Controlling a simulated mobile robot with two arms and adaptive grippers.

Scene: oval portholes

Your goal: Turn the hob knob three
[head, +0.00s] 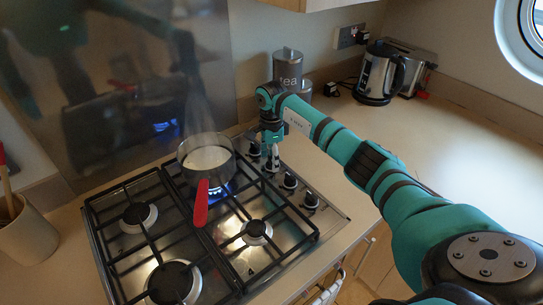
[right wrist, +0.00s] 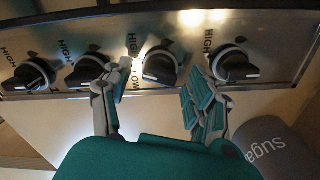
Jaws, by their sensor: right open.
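A row of several black hob knobs runs along the hob's right edge, and no numbers show on them. My right gripper (head: 272,154) points down over the far part of this row. In the right wrist view my gripper (right wrist: 156,88) is open, with one finger on each side of a knob (right wrist: 160,66). I cannot tell whether the fingers touch it. A knob (right wrist: 234,66) stands to its right, and others (right wrist: 88,70) (right wrist: 29,75) stand to its left. Nearer knobs also show in the head view (head: 290,181) (head: 311,200). My left gripper is out of view.
A pan (head: 184,160) with white contents and a red handle stands over a lit blue flame on the hob (head: 148,262). A tea canister (head: 288,68), kettle (head: 380,75) and toaster (head: 415,62) stand behind. A sugar canister (right wrist: 268,146) is close to my right gripper.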

